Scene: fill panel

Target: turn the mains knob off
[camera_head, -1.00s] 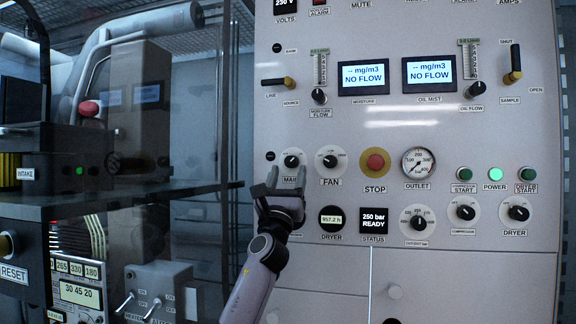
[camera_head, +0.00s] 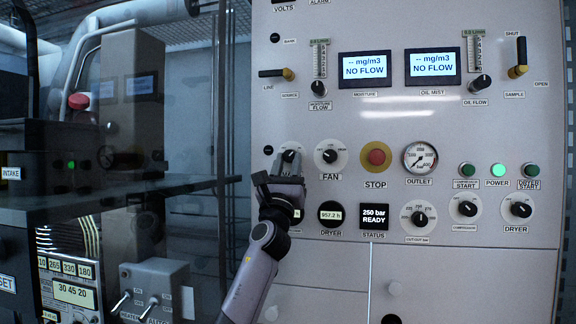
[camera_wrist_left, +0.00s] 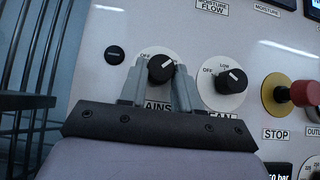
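The mains knob (camera_head: 289,155) is a black knob on a white round dial, partly hidden by my left gripper in the head view. In the left wrist view the mains knob (camera_wrist_left: 161,68) shows between the fingertips, with the end of "MAINS" below it and "OFF" at its upper left. My left gripper (camera_head: 284,166) is in front of the panel at the dial's lower edge. Its two fingers (camera_wrist_left: 160,84) are apart, one on each side of the knob; I cannot tell whether they touch it. My right gripper is not in view.
The fan knob (camera_head: 330,156) is close to the right, then the red stop button (camera_head: 376,157) on yellow and the outlet gauge (camera_head: 420,158). A small black button (camera_wrist_left: 115,54) is left of the mains dial. A dark shelf (camera_head: 130,200) lies left of my arm.

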